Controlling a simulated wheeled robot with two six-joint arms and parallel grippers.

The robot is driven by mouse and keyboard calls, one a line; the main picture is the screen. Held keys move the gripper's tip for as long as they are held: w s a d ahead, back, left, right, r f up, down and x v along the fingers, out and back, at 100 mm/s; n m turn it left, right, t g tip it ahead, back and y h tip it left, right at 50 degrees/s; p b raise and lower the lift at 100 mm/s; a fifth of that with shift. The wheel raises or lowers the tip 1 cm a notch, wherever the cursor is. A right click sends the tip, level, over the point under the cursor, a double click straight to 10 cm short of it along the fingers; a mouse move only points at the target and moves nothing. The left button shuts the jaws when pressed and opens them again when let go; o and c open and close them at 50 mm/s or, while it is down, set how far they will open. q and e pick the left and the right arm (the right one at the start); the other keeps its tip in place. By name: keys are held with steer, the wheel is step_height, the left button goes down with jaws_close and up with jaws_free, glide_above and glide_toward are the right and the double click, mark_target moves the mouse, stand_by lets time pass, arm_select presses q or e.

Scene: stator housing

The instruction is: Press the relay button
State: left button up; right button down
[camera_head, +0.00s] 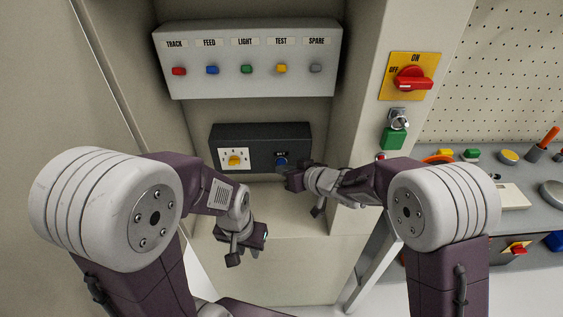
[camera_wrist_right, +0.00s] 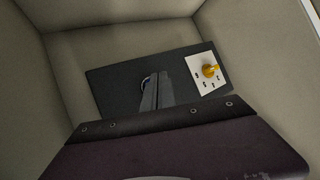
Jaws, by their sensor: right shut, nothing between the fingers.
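A dark relay box (camera_head: 226,131) sits in the cabinet recess. It carries a blue button (camera_head: 281,161) under a small label at its right and a yellow knob (camera_head: 235,160) on a white plate at its left. My right gripper (camera_head: 284,171) is shut and empty, its tips close to the blue button. In the right wrist view the shut fingers (camera_wrist_right: 155,90) cover most of the button, with only part of its rim showing beside them. I cannot tell whether they touch it. My left gripper (camera_head: 240,246) hangs lower, in front of the cabinet, away from the box; its jaw opening is unclear.
Above is a grey panel (camera_head: 250,88) with several coloured buttons labelled TRACK, FEED, LIGHT, TEST and SPARE. On the right post are a red rotary switch (camera_head: 413,79) and a key switch (camera_head: 399,119). Recess walls flank the box. A cluttered bench stands at right.

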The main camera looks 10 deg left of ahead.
steer(key=shift+w+a+r+p, duration=0.1)
steer(key=shift+w+a+p, duration=0.05)
steer(key=shift+w+p, duration=0.35)
stand_by(0.6)
steer(key=shift+s, duration=0.1)
steer(key=shift+s+d+b, duration=0.25)
steer(key=shift+s+b, duration=0.1)
steer(key=shift+s, duration=0.55)
steer(key=s, duration=0.2)
steer(key=s+d+b, duration=0.1)
steer(key=s+b, duration=0.1)
steer(key=s, duration=0.1)
steer(key=shift+s+d, duration=0.35)
